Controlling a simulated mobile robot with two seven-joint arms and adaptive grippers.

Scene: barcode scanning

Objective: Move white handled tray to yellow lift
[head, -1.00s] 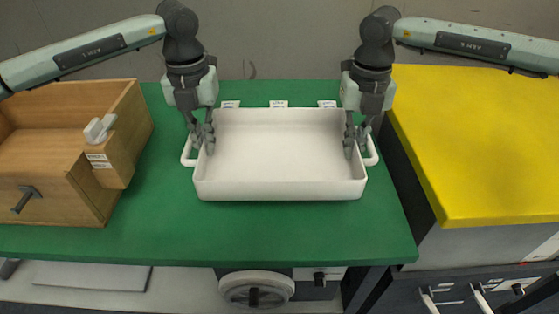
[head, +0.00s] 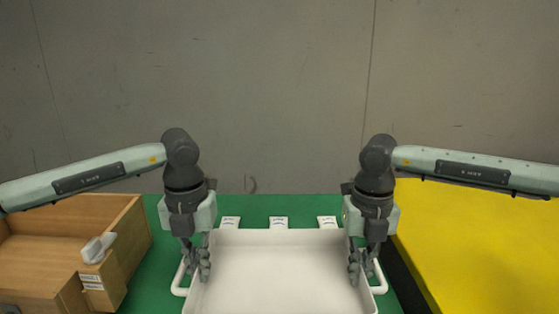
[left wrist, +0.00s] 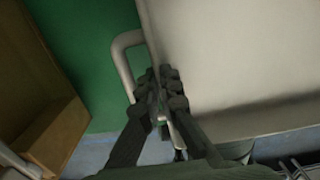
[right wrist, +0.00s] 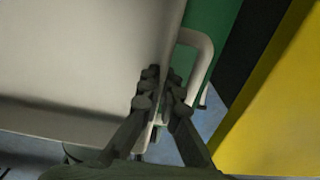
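The white handled tray (head: 280,270) is a wide shallow box with a loop handle at each end. In the head view its near part is cut off by the bottom edge. My left gripper (head: 204,262) is at its left end, and the left wrist view (left wrist: 165,85) shows the fingers closed on the side wall beside the handle (left wrist: 122,55). My right gripper (head: 362,264) grips the opposite wall the same way, also in the right wrist view (right wrist: 160,92). The yellow lift (head: 470,240) stands to the right. Clearance under the tray cannot be told.
A wooden box (head: 75,235) with a grey-handled block sits on the left of the green table (head: 150,235). Several white labels (head: 278,222) lie behind the tray. The lift's yellow top looks clear. A dark gap (right wrist: 245,50) separates table and lift.

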